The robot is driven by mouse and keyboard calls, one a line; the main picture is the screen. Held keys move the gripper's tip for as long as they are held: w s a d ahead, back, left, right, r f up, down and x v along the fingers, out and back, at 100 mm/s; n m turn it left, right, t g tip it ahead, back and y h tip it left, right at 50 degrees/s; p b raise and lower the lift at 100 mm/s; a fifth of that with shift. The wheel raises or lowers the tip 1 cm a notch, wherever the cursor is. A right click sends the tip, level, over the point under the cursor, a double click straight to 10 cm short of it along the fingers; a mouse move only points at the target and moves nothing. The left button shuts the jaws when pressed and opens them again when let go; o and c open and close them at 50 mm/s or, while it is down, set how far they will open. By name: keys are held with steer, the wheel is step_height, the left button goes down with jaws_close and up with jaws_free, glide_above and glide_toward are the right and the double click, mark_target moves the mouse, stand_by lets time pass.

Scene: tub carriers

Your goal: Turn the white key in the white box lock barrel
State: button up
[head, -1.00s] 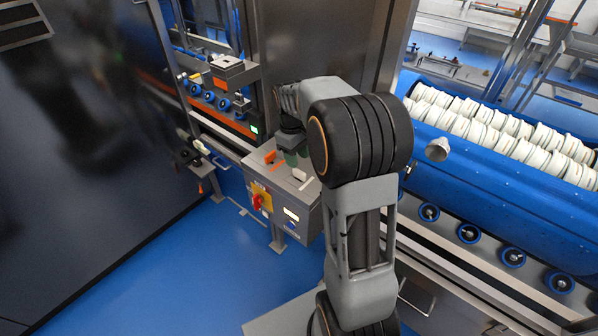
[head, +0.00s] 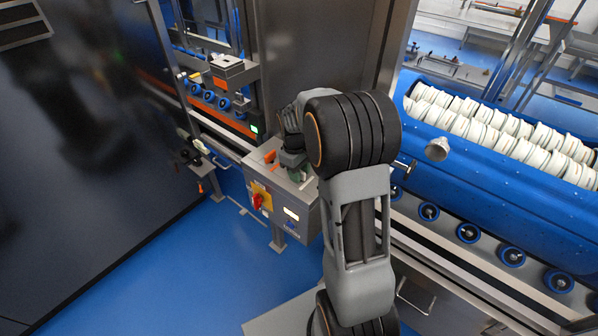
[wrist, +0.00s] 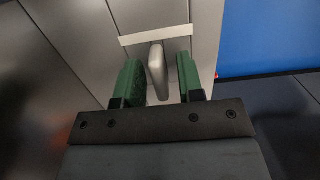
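The white key (wrist: 157,70) stands up from the lock face of the metal box, its flat bow looking pale grey in the wrist view. My gripper (wrist: 160,80) has two green fingers, one on either side of the bow. The fingers are apart; a gap shows on the right, and the left finger is very close to the bow. In the head view my gripper (head: 298,174) is low over the top of the box (head: 268,181). The lock barrel is hidden under the key and fingers.
An orange key or handle (head: 270,157) sits on the box top, left of my gripper. A red rotary switch (head: 260,201) is on the box front. A blue tub (head: 500,195) with white rolls stands to the right. A white strip (wrist: 156,35) lies beyond the key.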

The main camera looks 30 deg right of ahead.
jaws_close()
steer(key=n, duration=0.4)
steer(key=shift+p, duration=0.35)
steer(key=shift+n, duration=0.7)
steer(key=n+p, duration=0.1)
steer(key=n, duration=0.2)
steer(key=shift+t+h, duration=0.3)
